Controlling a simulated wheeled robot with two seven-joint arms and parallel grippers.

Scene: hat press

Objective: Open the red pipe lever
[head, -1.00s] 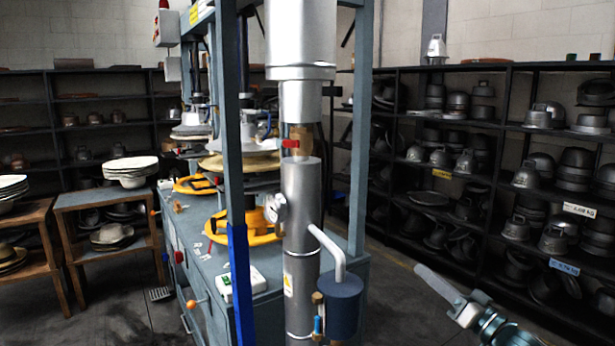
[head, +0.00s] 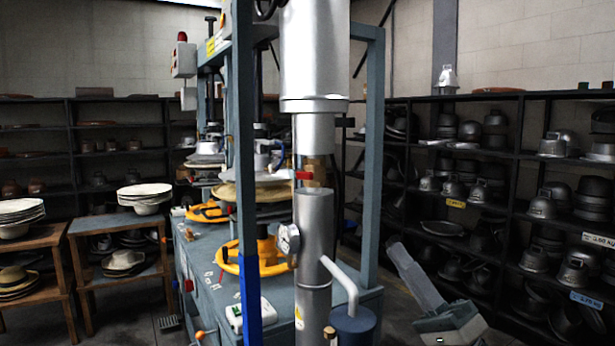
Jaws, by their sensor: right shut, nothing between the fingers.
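The red pipe lever (head: 304,174) is a small red handle on the brass fitting (head: 316,172) of the big vertical silver pipe (head: 313,225). It points left from the fitting. My right gripper (head: 402,258) shows at the lower right, its fingers together and empty, pointing up and to the left. It is to the right of the pipe and lower than the lever, well apart from both. My left gripper is not in view.
A thin white branch pipe (head: 344,280) and a dark blue cylinder (head: 355,325) stand between the pipe and my right gripper. The blue-grey press frame (head: 372,150) rises behind. Shelves of metal hat moulds (head: 470,190) line the right side.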

